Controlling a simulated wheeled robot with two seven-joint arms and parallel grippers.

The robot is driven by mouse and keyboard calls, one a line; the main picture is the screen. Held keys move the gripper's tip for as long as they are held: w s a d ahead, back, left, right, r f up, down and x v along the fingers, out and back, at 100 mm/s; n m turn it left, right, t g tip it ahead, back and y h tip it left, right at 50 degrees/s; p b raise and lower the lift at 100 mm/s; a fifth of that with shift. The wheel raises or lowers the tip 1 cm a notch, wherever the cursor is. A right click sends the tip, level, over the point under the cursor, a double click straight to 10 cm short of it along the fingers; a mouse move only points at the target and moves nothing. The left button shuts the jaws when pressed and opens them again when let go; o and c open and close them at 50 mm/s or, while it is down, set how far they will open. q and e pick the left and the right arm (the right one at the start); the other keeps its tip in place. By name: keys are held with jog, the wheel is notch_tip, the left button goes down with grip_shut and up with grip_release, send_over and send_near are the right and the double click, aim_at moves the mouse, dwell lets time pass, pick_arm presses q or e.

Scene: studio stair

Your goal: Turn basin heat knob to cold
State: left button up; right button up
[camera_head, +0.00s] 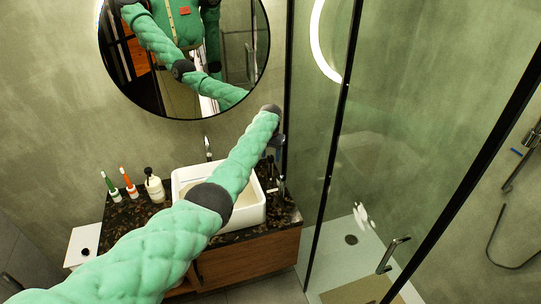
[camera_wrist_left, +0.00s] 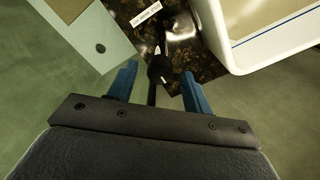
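The white basin (camera_head: 183,186) sits on a dark speckled counter (camera_head: 128,213); its rim also shows at upper right in the left wrist view (camera_wrist_left: 240,62). A slim metal tap (camera_head: 208,148) stands behind the basin. My left arm crosses in front of the basin, and my left gripper (camera_head: 279,142) is beyond its right side, small and dark. In the left wrist view its blue fingers are apart (camera_wrist_left: 159,71). A dark, thin-stemmed fitting with a rounded head (camera_wrist_left: 158,68) shows between them; contact is unclear. I cannot tell whether it is the heat knob. My right gripper is out of view.
A round mirror (camera_head: 145,100) hangs above. A black-framed glass shower screen (camera_head: 312,160) is close to the right of my gripper.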

aim_at(271, 157)
pick_arm(q)
jog(key=shift+r, duration=0.2)
notch_tip(271, 157, up, 2)
jog(key=shift+r+b, duration=0.1)
jog(key=shift+b, duration=0.5)
notch_tip(271, 157, up, 4)
jog(key=shift+f+b, duration=0.2)
jog(key=shift+b, duration=0.4)
jog(key=shift+r, duration=0.75)
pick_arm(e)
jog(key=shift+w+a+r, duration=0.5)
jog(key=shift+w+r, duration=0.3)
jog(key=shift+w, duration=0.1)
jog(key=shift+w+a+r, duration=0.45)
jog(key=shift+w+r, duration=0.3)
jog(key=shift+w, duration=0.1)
